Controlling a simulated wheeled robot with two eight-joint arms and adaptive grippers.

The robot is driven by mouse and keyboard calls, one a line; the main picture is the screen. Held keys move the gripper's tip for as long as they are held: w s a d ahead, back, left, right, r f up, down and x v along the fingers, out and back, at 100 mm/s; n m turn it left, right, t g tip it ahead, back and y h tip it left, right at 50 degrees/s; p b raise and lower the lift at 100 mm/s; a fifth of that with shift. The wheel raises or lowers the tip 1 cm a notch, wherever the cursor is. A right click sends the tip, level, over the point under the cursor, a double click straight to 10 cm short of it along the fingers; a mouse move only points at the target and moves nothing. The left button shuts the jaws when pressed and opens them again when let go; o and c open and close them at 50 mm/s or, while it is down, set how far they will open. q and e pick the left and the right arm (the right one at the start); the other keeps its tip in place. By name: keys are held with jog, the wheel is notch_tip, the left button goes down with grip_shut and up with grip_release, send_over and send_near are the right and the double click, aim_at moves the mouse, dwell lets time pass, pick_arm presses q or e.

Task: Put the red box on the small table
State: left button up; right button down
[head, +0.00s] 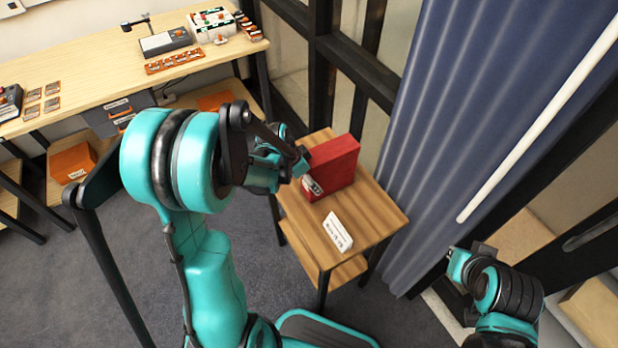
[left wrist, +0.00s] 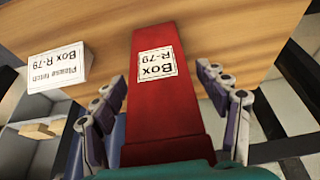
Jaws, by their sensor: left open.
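The red box (head: 334,166) stands upright on the small wooden table (head: 385,212), toward its back edge. In the left wrist view the red box (left wrist: 166,112) shows its narrow side with a white label, "Box R-79". My left gripper (head: 304,172) is at the box's near left side in the head view. In the left wrist view my left gripper (left wrist: 162,88) is open, with fingers on both sides of the box and gaps visible near the tips. The box's lower end near the palm is hidden. My right arm is at the lower right; its fingers cannot be made out.
A white sign (head: 338,231) reading "Please fetch Box R-79" stands on the small table's front part. A blue curtain (head: 455,110) hangs right of the table. A long workbench (head: 110,72) with devices stands at back left. Grey floor (head: 80,270) lies open at left.

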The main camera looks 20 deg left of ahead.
pick_arm(q)
jog(key=p+v, duration=0.5)
jog(key=v, duration=0.8)
jog(key=s+d+r+n+t+y, duration=0.1)
jog(key=s+d+r+n, duration=0.2)
jog(key=s, duration=0.3)
jog(key=s+d+r+n+t+y, duration=0.1)
jog(key=s+d+r+n+t, duration=0.1)
jog(key=s+d+r+n, duration=0.2)
jog(key=shift+s+d+n+t+y, duration=0.2)
jog(key=shift+s+n+t+y, duration=0.15)
jog(key=shift+s, duration=0.65)
jog(key=shift+f+b, duration=0.35)
jog(key=shift+b, duration=0.2)
